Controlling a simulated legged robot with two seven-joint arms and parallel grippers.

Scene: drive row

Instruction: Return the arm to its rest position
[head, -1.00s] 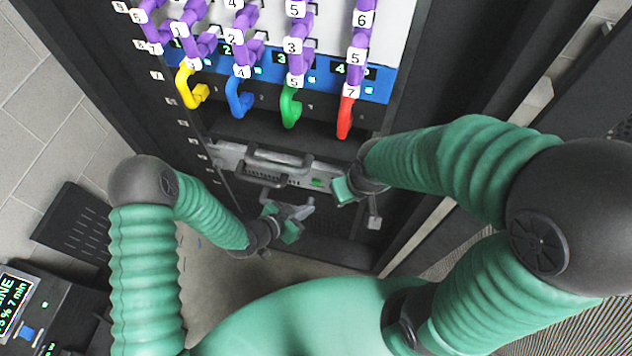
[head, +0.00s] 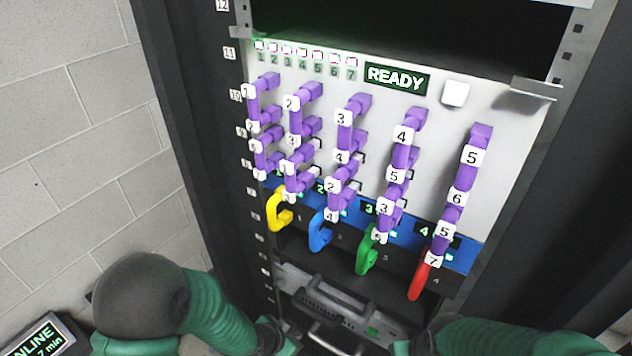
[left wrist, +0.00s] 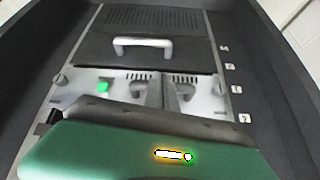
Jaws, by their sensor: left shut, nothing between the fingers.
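My left arm comes in at the lower left of the head view, and its green and black gripper (head: 278,338) is at the bottom edge, in front of the lower rack. Its fingertips are cut off there. In the left wrist view its green body fills the bottom, and its dark fingers (left wrist: 165,95) show beyond it, shut with nothing between them. My right arm comes in at the lower right. Only a bit of its gripper (head: 412,345) shows at the bottom edge, so its fingers cannot be judged.
The rack panel has a READY display (head: 398,78), purple numbered cables, and yellow (head: 279,212), blue (head: 320,232), green (head: 367,255) and red (head: 419,276) handles. A grey unit with a handle (head: 335,302) sits below. An ONLINE screen (head: 38,338) is at lower left.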

